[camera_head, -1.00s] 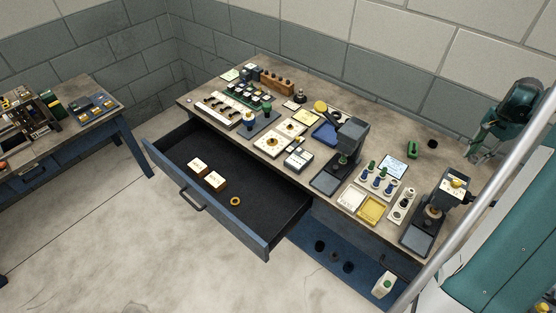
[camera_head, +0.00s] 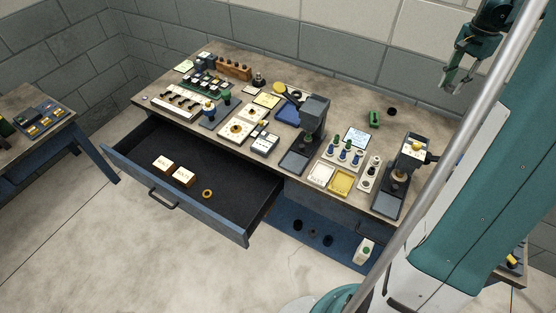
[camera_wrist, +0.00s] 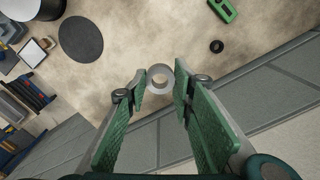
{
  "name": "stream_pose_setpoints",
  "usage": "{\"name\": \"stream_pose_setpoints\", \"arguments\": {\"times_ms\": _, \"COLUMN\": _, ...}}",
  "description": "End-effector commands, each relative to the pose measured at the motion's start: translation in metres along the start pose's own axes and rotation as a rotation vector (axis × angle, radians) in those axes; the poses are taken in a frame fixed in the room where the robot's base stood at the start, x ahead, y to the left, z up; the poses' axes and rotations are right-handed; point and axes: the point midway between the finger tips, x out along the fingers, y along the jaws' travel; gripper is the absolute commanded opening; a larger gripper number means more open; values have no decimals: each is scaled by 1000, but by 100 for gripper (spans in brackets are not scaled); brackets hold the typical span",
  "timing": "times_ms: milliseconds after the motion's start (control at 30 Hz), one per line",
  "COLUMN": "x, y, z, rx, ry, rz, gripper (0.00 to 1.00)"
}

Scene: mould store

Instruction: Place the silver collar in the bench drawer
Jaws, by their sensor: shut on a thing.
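The silver collar (camera_wrist: 160,68), a small pale grey ring, sits between the two green-padded fingertips of my gripper (camera_wrist: 160,88) in the wrist view. My gripper is shut on it, above the bench top. In the head view my gripper (camera_head: 457,84) hangs near the bench's back right; the collar is too small to make out there. The bench drawer (camera_head: 225,172) is pulled open at the front left of the bench, dark inside. Two small labelled boxes (camera_head: 172,170) and a brass ring (camera_head: 207,193) lie in it.
The bench top (camera_head: 300,92) carries small presses, trays and parts. A green block (camera_head: 374,119) and a black ring (camera_head: 392,111) lie towards the back right. The drawer's right and back floor is bare. A second bench (camera_head: 60,125) stands at the left.

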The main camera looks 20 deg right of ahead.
Motion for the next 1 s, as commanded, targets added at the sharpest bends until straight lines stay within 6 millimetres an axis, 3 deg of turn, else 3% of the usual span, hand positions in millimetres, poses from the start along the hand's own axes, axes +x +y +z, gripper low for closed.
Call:
{"name": "stream_pose_setpoints", "arguments": {"times_ms": 67, "x": -16, "y": 0, "z": 0, "rx": 0, "ry": 0, "rz": 0, "gripper": 11}}
{"name": "stream_pose_setpoints", "arguments": {"times_ms": 367, "x": -14, "y": -46, "z": 43, "rx": -103, "ry": 0, "rz": 0, "gripper": 11}}
{"name": "stream_pose_setpoints", "arguments": {"times_ms": 1000, "x": -17, "y": -156, "z": 184, "rx": -407, "ry": 0, "rz": 0, "gripper": 11}}
